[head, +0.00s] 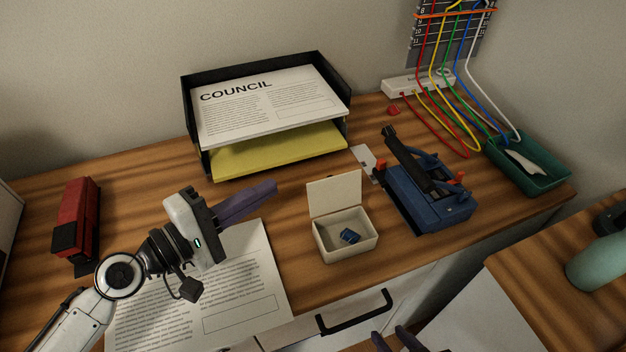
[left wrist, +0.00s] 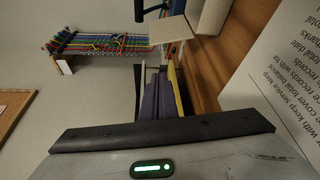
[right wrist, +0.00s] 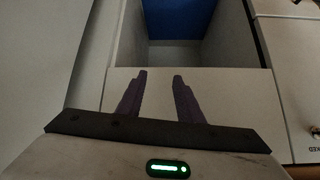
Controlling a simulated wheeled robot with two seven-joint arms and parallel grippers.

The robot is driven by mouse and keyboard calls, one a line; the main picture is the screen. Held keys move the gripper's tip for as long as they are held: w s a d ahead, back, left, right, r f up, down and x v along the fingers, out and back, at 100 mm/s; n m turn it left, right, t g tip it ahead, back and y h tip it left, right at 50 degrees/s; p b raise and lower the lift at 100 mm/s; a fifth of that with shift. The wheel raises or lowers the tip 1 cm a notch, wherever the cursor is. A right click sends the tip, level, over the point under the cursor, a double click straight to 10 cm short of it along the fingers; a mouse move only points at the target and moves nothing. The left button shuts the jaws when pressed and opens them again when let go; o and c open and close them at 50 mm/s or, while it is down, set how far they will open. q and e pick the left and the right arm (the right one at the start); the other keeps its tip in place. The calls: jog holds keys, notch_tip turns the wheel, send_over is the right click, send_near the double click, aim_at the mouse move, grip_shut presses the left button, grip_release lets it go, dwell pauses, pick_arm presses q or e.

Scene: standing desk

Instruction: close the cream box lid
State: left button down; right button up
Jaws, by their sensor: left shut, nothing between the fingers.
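In the left wrist view the lid (left wrist: 170,31) shows near the top, past the fingers. My left gripper (head: 274,186) is shut and empty, in the air left of the lid and apart from it. My right gripper (head: 393,338) is low at the bottom edge of the head view, in front of the desk. Its fingers stand apart in the right wrist view (right wrist: 159,77).
A black paper tray (head: 199,150) stands behind and left of the box. A blue device (head: 425,200) stands close on its right. A printed sheet (head: 250,280) lies below my left gripper, and a red stapler (head: 77,222) is far left. A drawer handle (head: 352,313) juts out in front.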

aim_at(333, 191)
pick_arm(q)
jog(key=shift+w+f, duration=0.25)
jog(key=shift+f, duration=0.35)
jog(key=shift+w+d, duration=0.15)
jog(key=p+x, duration=0.1)
jog(key=x, duration=0.8)
jog(key=shift+r, duration=0.15)
jog(key=shift+s+d+r+p, duration=0.15)
jog(key=shift+s+d+p, duration=0.3)
jog(key=shift+s, duration=0.1)
jog(key=shift+s+d+r+p, duration=0.15)
jog(key=shift+s+d+p, duration=0.25)
jog(key=shift+s+p, duration=0.1)
jog(key=shift+s+d, duration=0.25)
jog(key=shift+s, duration=0.3)
pick_arm(e)
jog(key=shift+w+d+r, duration=0.15)
jog(key=shift+d+r, duration=0.1)
jog(key=shift+r, duration=0.5)
jog(key=shift+f, duration=0.2)
